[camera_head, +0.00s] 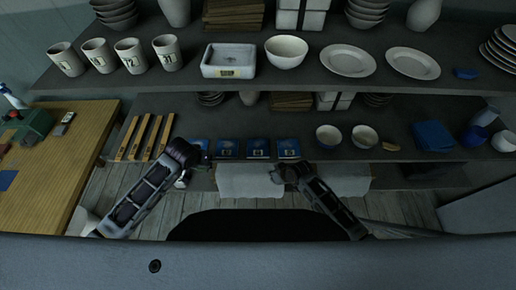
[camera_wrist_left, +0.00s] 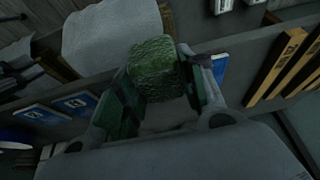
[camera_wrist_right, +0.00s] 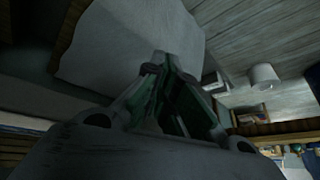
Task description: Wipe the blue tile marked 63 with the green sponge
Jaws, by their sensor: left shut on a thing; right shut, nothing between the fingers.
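My left gripper (camera_wrist_left: 160,92) is shut on the green sponge (camera_wrist_left: 153,68); its fingers press it from both sides. In the head view the left gripper (camera_head: 200,160) is at the front edge of the lower shelf, by the leftmost blue tile (camera_head: 200,145). More blue tiles (camera_head: 227,149), (camera_head: 258,148), (camera_head: 288,148) lie in a row to its right. Their numbers are too small to read, so I cannot tell which is 63. The left wrist view shows blue tiles (camera_wrist_left: 41,114) too. My right gripper (camera_head: 280,175) is shut and empty, in front of the shelf below the rightmost tile.
The upper shelf holds mugs (camera_head: 130,55), a white basin (camera_head: 229,61) and plates (camera_head: 348,61). A wooden table (camera_head: 62,160) is at the left.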

